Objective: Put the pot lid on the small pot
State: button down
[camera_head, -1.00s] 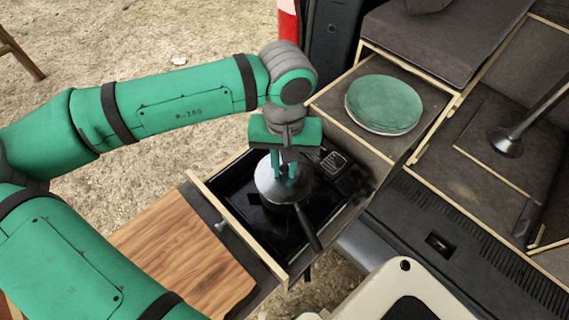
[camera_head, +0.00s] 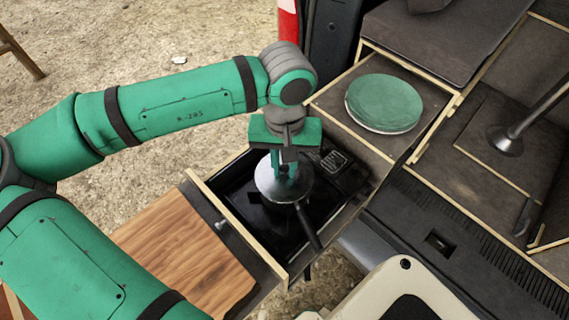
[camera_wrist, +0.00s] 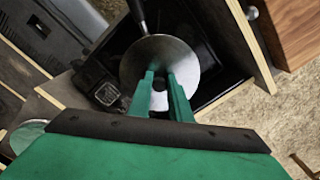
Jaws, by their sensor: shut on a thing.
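The pot lid (camera_head: 268,187) is a round, pale metal disc under my gripper (camera_head: 283,177) in the head view. My gripper points down and is shut on the lid's knob; the lid (camera_wrist: 178,58) also shows between the fingers (camera_wrist: 160,85) in the wrist view. The small pot is almost wholly hidden under the lid. Its dark handle (camera_head: 310,228) sticks out toward the lower right, and also shows in the wrist view (camera_wrist: 137,12). The lid looks level and over the pot; I cannot tell whether it touches the rim.
The pot is in a pulled-out drawer (camera_head: 238,215) with a black stove surface and light wooden edges. A wooden board (camera_head: 185,255) lies to the left. A green plate (camera_head: 384,103) sits on the shelf at upper right. A pale case (camera_head: 400,290) is at lower right.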

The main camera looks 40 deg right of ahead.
jog(key=shift+f, duration=0.1)
dwell(0.3)
jog(key=c, duration=1.1)
grip_release()
jog(key=shift+r, duration=3.5)
